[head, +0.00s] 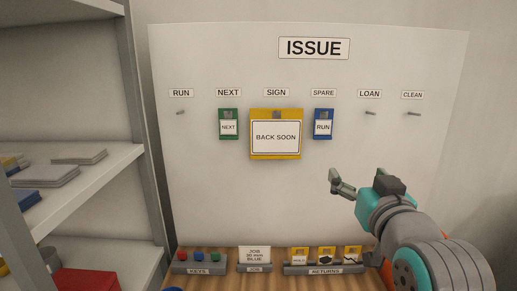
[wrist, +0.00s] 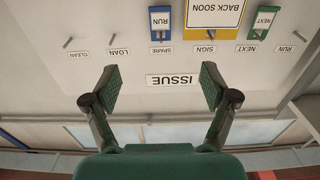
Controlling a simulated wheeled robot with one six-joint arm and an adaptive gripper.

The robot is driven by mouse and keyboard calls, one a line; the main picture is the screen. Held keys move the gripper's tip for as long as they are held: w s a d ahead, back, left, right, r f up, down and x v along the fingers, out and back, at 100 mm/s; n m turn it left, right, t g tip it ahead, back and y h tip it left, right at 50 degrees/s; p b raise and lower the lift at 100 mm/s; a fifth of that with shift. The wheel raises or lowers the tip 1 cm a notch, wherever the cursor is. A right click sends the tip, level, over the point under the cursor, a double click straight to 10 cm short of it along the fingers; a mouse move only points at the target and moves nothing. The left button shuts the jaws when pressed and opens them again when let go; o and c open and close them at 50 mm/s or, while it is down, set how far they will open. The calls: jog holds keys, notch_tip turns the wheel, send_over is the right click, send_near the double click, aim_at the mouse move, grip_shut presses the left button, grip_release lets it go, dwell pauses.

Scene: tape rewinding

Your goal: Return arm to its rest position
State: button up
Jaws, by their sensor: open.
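My gripper (head: 339,183) is in the right half of the head view, in front of the white ISSUE board (head: 300,200) and below the SPARE and LOAN labels. It also shows in the wrist view (wrist: 160,84), where its two green-padded fingers are spread wide with nothing between them. The wrist view sees the board upside down, with the ISSUE sign (wrist: 174,81) between the fingers. My arm comes up from the lower right corner of the head view.
On the board hang a green NEXT tag (head: 228,125), a yellow BACK SOON sign (head: 276,136) and a blue RUN tag (head: 323,125) under SPARE. RUN, LOAN and CLEAN pegs are bare. Below are keys (head: 199,257), a job card (head: 254,255) and returns (head: 324,257). Shelves (head: 80,165) stand left.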

notch_tip(320, 180, down, 17)
jog(key=s, duration=0.2)
jog(key=s+f+g, duration=0.2)
jog(key=s+f, duration=0.9)
jog(key=f, duration=0.5)
jog(key=s+f, duration=0.4)
jog(key=s, duration=1.1)
jog(key=s+f+g, duration=0.1)
jog(key=s+f, duration=0.3)
jog(key=s, duration=1.2)
jog(key=shift+f, duration=0.2)
